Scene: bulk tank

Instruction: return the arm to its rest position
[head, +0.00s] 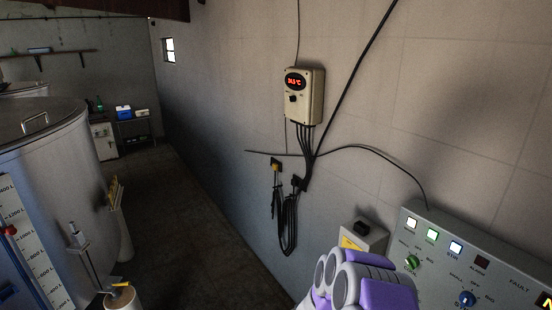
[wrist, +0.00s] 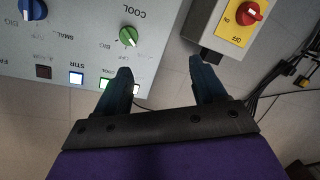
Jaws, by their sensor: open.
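My arm (head: 362,285), purple and grey, shows at the bottom edge of the head view, in front of the wall and left of the control panel. My gripper (wrist: 161,72) shows in the wrist view with its two dark fingers wide apart and nothing between them. The fingers point toward the grey control panel and the grey box with a yellow plate; the gap between fingers and surfaces is hard to judge. In the head view I cannot make out the fingers.
The control panel (head: 470,248) has a green knob (wrist: 128,36), a blue knob (head: 467,298) and lit lights. The box with a red knob (wrist: 250,13) sits beside it. A wall thermostat (head: 304,95) reads red digits. Cables hang below. A steel tank (head: 50,170) stands left; the aisle floor is clear.

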